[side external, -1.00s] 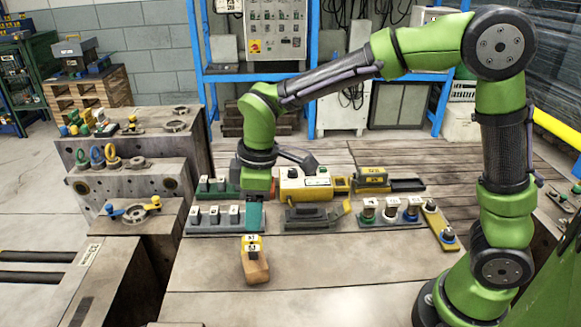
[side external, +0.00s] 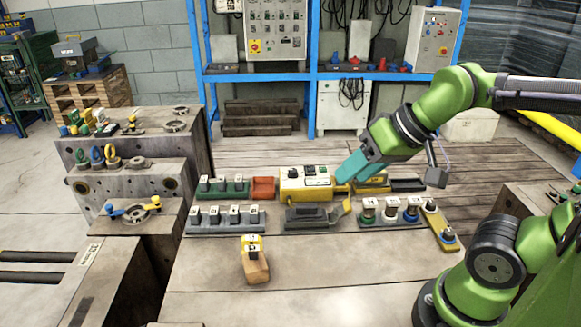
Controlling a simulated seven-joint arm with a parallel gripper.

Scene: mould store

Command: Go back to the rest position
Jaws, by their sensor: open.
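My gripper (side external: 345,178) is teal and shows at the end of my green arm.
A wooden block with a yellow top (side external: 255,261) stands alone at the front of the table (side external: 330,285). Racks of grey pieces (side external: 227,217) and coloured pieces (side external: 391,212) stand across the middle. Stepped metal blocks (side external: 135,180) are at the left.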

